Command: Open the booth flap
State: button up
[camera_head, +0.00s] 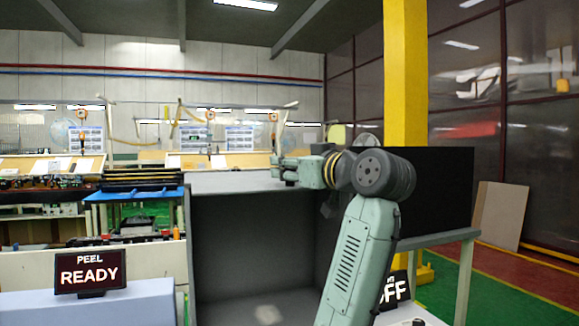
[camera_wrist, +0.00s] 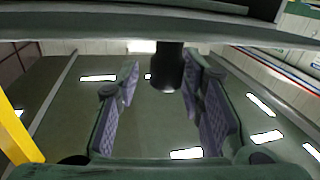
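The booth (camera_head: 190,250) is a grey box in the middle of the head view. Its front is open to view and I see its dark inside and floor. Which panel is the flap I cannot tell clearly. My gripper (camera_head: 277,168) is near the booth's top, pointing left. In the wrist view my gripper (camera_wrist: 162,78) is open, its two padded fingers apart. A dark round knob (camera_wrist: 167,68) shows between the fingertips, close to the right one. It hangs by a grey edge (camera_wrist: 90,28) across the top of that view. Contact is not clear.
A black panel (camera_head: 440,190) stands right of my arm, near a yellow column (camera_head: 405,75). A PEEL READY sign (camera_head: 90,273) is at the front left, and a sign reading "FF" (camera_head: 395,291) is partly hidden by my arm. Blue-topped benches (camera_head: 135,195) stand behind left.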

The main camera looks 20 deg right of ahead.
jog(key=shift+o, duration=0.2)
jog(key=shift+a, duration=0.1)
jog(key=v, duration=1.2)
